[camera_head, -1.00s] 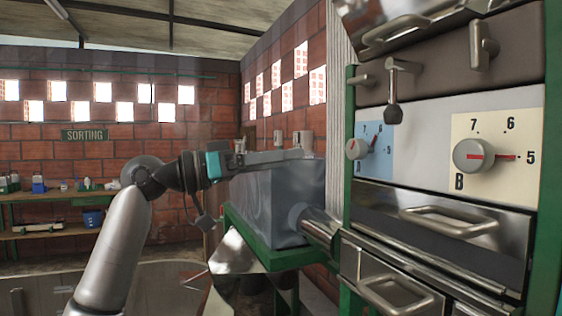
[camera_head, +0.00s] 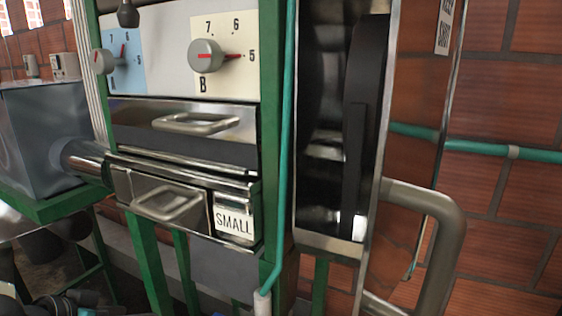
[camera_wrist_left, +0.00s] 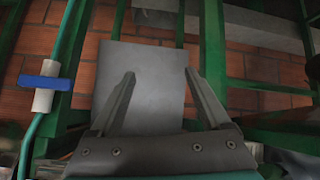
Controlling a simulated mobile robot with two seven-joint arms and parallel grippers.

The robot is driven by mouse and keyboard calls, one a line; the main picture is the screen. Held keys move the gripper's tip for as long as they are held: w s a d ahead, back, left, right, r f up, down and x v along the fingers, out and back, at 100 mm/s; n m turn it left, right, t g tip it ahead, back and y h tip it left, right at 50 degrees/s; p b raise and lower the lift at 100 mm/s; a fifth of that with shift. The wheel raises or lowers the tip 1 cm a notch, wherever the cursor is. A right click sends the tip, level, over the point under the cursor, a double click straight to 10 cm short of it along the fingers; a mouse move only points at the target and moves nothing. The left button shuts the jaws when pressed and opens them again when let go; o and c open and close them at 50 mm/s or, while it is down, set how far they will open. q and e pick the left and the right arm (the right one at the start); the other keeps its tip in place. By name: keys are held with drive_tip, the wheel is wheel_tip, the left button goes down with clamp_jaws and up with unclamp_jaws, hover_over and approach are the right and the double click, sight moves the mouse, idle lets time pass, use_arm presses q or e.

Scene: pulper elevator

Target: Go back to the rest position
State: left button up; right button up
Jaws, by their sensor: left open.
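My left gripper (camera_wrist_left: 158,95) shows in the left wrist view with its two fingers spread apart and nothing between them. Beyond the fingers is a plain grey panel (camera_wrist_left: 150,62) in front of brick, with green frame bars around it. In the head view, a small dark part of what looks like my left arm shows at the bottom left; its gripper cannot be made out there. My right gripper is in neither view.
The green-framed machine has dial B (camera_head: 206,55), an upper drawer (camera_head: 185,128) and a lower drawer with a SMALL label (camera_head: 233,217). A teal pipe (camera_head: 283,150) runs down the frame. A grey tank (camera_head: 40,135) is at left.

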use_arm(q)
drive_tip(key=s+d+f+g+y, duration=0.2)
drive_tip(key=s+d+f+g, duration=0.1)
drive_tip(key=s+d+f, duration=0.55)
drive_tip(key=s+d+f+g+y, duration=0.15)
drive_tip(key=s+d+f, duration=0.4)
drive_tip(key=s, duration=0.55)
wheel_tip(320, 180, down, 22)
drive_tip(key=s+a+g, duration=0.1)
drive_tip(key=s+g, duration=0.1)
drive_tip(key=s+a+f+g, duration=0.1)
drive_tip(key=s+a+f, duration=0.2)
drive_tip(key=s+f, duration=1.1)
drive_tip(key=shift+s+f+m, duration=0.15)
drive_tip(key=shift+s+m, duration=0.25)
drive_tip(key=shift+s, duration=0.15)
